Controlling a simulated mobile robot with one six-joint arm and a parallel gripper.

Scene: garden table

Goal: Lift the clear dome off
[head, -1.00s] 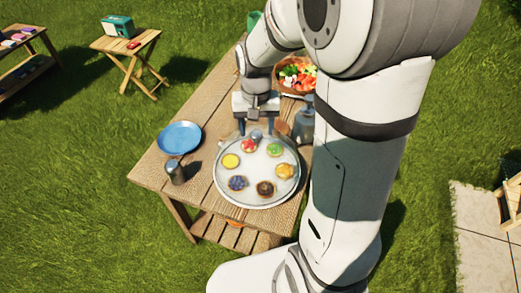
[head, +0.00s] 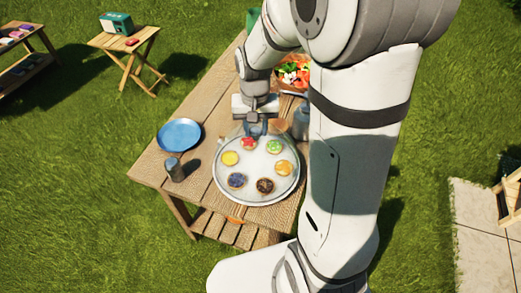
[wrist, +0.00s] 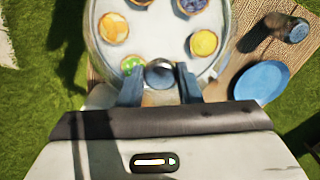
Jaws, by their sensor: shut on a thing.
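The clear dome (head: 262,165) covers a round silver tray (head: 222,192) of small coloured tarts on the wooden table. The dome is hard to see; its grey knob (wrist: 160,73) shows between my fingers in the wrist view. My gripper (head: 256,129) is above the far side of the tray, shut on the knob. It also shows in the wrist view (wrist: 160,84), with one blue-grey finger on each side of the knob. I cannot tell any gap between dome and tray.
A blue plate (head: 180,135) and a grey cup (head: 174,170) stand left of the tray. A bowl of vegetables (head: 293,72) is at the back, and a grey jug (head: 301,122) is right of my gripper, partly hidden by my arm. Grass lies around the table.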

